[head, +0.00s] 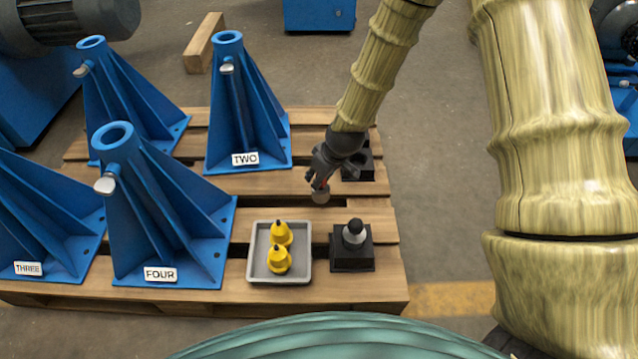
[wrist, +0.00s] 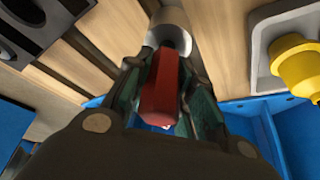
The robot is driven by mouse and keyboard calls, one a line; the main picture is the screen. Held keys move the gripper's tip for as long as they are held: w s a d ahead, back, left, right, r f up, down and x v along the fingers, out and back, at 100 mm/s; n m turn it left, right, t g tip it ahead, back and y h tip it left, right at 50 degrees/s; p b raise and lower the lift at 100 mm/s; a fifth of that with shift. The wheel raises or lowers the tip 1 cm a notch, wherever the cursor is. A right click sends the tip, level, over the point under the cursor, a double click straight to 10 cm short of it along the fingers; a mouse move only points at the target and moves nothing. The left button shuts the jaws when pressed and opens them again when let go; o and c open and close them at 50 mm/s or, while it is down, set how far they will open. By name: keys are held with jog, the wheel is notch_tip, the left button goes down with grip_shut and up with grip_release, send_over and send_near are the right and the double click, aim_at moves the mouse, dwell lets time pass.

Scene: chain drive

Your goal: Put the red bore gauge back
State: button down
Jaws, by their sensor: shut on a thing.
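My gripper (head: 319,184) is shut on the red bore gauge (wrist: 162,92) and holds it over the pallet, left of the rear black block. In the wrist view, the gauge's red grip lies between the fingers (wrist: 165,95), with its pale grey round end beyond them. The rear black block (head: 362,169) is partly hidden behind my gripper. A front black block (head: 352,262) holds a grey gauge with a black knob (head: 354,232), standing upright. A dark block with an opening (wrist: 35,20) shows upper left in the wrist view.
Blue stands fill the left, including TWO (head: 240,120) and FOUR (head: 160,220). Bare planks lie between tray and rear block.

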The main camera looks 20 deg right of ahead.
aim_at(328, 193)
jog(key=shift+f+b, duration=0.4)
jog(key=shift+f, duration=0.65)
jog(key=shift+f, duration=0.1)
jog(key=c, duration=1.2)
grip_release()
jog(key=shift+c, duration=0.2)
jog(key=p+v, duration=0.6)
jog(key=v, duration=0.6)
